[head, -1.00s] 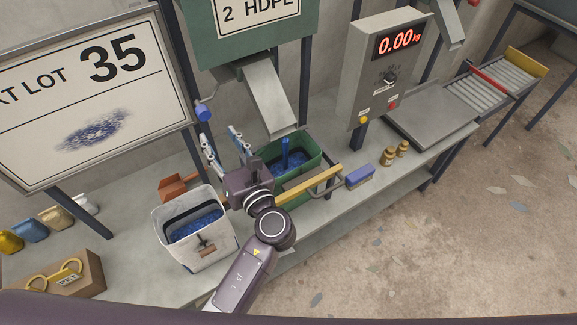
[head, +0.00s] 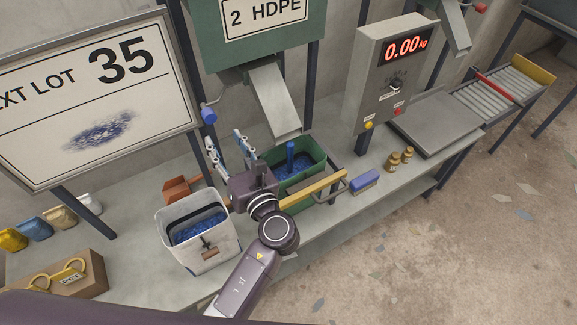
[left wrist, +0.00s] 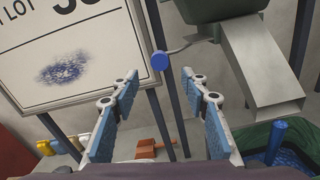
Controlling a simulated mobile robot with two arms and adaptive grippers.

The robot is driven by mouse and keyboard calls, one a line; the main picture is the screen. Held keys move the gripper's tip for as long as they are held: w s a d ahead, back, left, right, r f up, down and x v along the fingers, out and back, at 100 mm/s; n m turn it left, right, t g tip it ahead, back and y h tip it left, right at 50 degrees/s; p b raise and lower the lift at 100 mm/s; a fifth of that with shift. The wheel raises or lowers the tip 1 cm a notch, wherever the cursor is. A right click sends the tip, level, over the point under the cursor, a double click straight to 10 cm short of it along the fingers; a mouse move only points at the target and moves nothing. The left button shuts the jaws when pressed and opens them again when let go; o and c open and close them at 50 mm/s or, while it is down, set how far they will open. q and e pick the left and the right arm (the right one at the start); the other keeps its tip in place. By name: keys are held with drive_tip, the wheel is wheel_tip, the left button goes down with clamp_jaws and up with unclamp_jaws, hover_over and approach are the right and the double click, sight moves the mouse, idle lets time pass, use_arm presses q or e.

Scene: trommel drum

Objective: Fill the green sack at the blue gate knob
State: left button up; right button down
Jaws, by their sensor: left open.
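The blue gate knob (head: 209,115) sits on a lever at the left of the chute (head: 274,100) under the green hopper (head: 221,47). In the left wrist view the knob (left wrist: 159,61) shows just beyond the fingertips, between them. The green sack (head: 318,158) stands open under the chute, with blue flakes and an upright blue piece inside. My left gripper (head: 225,144) is open and empty, below the knob and apart from it. Its blue-padded fingers (left wrist: 160,84) stand on either side of the knob in the left wrist view. My right gripper is not in view.
A white bag of blue flakes (head: 212,257) stands left of my arm, with an orange scoop (head: 180,190) behind. A yellow bar (head: 315,188) crosses before the sack. A blue brush (head: 366,183), brass weights (head: 393,160) and a 0.00 kg scale (head: 435,122) stand right. The sign (head: 90,100) is left.

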sight(209, 116)
use_arm(q)
drive_tip(key=n+b, duration=0.2)
drive_tip(key=n, duration=0.1)
drive_tip(key=w+a+n+b, duration=0.1)
drive_tip(key=n+b, duration=0.1)
drive_tip(key=n, duration=0.1)
drive_tip(key=w+a+n+b, duration=0.1)
drive_tip(key=n+b, duration=0.2)
drive_tip(key=n, duration=0.1)
drive_tip(key=shift+w+f, duration=0.1)
drive_tip(key=shift+f, duration=0.2)
drive_tip(key=n, duration=0.1)
drive_tip(key=n+b, duration=0.1)
drive_tip(key=n, duration=0.1)
drive_tip(key=shift+w+r, duration=0.15)
drive_tip(key=shift+w, duration=0.05)
drive_tip(key=shift+w+a+r, duration=0.1)
drive_tip(key=shift+a+r, duration=0.05)
drive_tip(key=shift+w+a+r+n, duration=0.1)
drive_tip(key=shift+w+a+n, duration=0.05)
drive_tip(key=shift+w+n, duration=0.15)
drive_tip(key=p+x, duration=0.2)
drive_tip(key=x, duration=0.5)
drive_tip(key=shift+c, duration=0.6)
clamp_jaws()
